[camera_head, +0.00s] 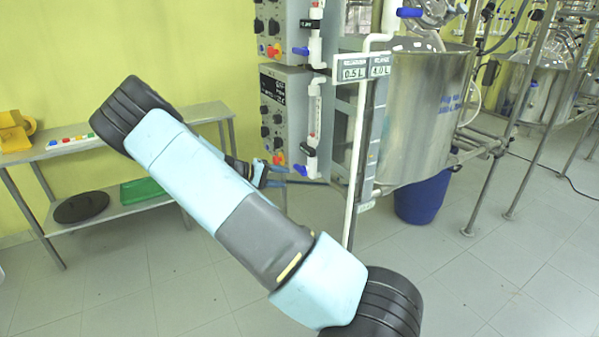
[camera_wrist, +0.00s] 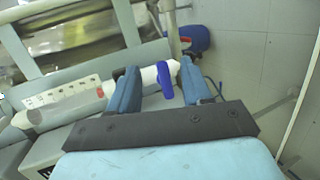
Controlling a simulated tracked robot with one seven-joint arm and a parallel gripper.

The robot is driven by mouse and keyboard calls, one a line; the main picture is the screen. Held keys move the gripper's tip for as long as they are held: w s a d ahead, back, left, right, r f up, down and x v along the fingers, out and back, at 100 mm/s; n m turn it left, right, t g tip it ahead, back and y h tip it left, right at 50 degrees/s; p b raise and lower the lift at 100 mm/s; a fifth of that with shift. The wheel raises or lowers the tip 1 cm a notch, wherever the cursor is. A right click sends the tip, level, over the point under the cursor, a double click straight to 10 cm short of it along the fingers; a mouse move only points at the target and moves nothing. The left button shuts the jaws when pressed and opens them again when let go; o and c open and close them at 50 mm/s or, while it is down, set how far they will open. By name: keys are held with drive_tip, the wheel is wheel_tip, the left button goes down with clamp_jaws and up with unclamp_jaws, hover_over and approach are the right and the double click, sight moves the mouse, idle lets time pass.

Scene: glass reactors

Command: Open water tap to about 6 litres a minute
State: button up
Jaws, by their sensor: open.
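A white pipe valve with a dark blue handle (camera_wrist: 165,80) lies between my fingers in the wrist view. My gripper (camera_wrist: 160,88) is open, its two blue fingers on either side of the valve, with a gap between the handle and the right finger. In the head view my gripper (camera_head: 284,174) is beside the foot of a clear upright flow tube (camera_head: 314,110), near blue handles (camera_head: 307,150) low on the panel. The tube also shows in the wrist view (camera_wrist: 66,108); its reading is too small to tell.
Another blue-handled valve (camera_head: 300,51) sits higher on the control boxes (camera_head: 284,100). A steel vessel (camera_head: 420,115) stands right of a white pipe, above a blue bucket (camera_head: 424,198). A shelf table (camera_head: 205,112) is at left. The floor in front is clear.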

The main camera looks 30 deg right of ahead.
sight(298, 171)
drive_tip(key=w+a+f+n+t+h, duration=0.2)
drive_tip(key=w+f+t+h, duration=0.15)
drive_tip(key=w, duration=0.25)
drive_tip(key=shift+g+h, duration=0.35)
drive_tip(key=d, duration=1.3)
drive_tip(key=shift+d+f, duration=0.1)
drive_tip(key=shift+d, duration=0.15)
drive_tip(key=c, duration=0.9)
drive_tip(key=shift+a, duration=0.2)
drive_tip(key=shift+d, duration=0.1)
